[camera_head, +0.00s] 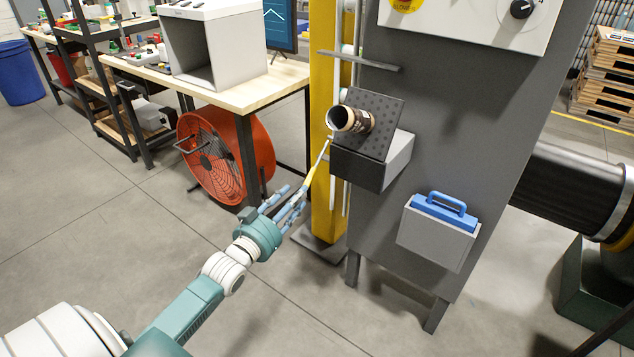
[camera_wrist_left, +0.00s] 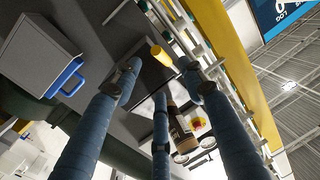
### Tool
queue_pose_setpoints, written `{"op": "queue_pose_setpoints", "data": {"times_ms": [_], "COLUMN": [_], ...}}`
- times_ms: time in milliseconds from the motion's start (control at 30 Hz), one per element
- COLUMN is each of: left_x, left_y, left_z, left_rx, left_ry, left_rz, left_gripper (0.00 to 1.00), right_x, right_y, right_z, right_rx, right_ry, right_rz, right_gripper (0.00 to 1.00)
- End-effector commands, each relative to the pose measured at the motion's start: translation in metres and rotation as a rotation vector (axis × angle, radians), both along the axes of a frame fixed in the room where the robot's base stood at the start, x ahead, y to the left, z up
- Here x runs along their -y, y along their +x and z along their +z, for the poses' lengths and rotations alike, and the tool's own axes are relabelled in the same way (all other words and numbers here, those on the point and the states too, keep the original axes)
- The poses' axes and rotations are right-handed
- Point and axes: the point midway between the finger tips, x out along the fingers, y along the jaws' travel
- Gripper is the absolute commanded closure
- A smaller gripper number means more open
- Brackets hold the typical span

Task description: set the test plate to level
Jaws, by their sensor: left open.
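The test plate (camera_head: 381,108) is a dark perforated plate, tilted steeply on a box bracket on the grey machine. A dark can (camera_head: 350,120) rests against it, lying tilted; it also shows in the left wrist view (camera_wrist_left: 174,122). A thin lever with a yellow grip (camera_head: 314,172) sticks out down and left beside the bracket. The yellow grip (camera_wrist_left: 160,55) appears between my fingertips in the left wrist view. My left gripper (camera_head: 294,194) is open, just below the lever grip; I cannot tell whether it touches. My right gripper is out of view.
A yellow post (camera_head: 322,100) stands right behind the lever. A grey holder (camera_head: 436,242) with a blue-handled item hangs at lower right of the bracket. A red fan (camera_head: 222,158) stands under the workbench (camera_head: 240,98). The floor at left is clear.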

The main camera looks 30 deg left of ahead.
Motion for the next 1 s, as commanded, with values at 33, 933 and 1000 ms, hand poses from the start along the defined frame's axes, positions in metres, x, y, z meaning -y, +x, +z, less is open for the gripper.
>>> {"op": "queue_pose_setpoints", "data": {"times_ms": [33, 933, 1000], "left_x": [-0.001, -0.005, -0.005], "left_y": [0.009, 0.093, 0.093], "left_z": [0.003, -0.001, -0.001], "left_rx": [0.003, -0.002, -0.002], "left_ry": [0.000, 0.000, 0.000], "left_rz": [0.001, 0.000, 0.000], "left_gripper": [0.59, 0.59, 0.73], "right_x": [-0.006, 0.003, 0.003], "right_y": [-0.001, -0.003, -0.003], "right_z": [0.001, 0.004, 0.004], "right_rx": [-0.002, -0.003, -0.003], "right_ry": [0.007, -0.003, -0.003], "right_rz": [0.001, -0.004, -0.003], "right_gripper": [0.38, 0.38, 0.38]}}
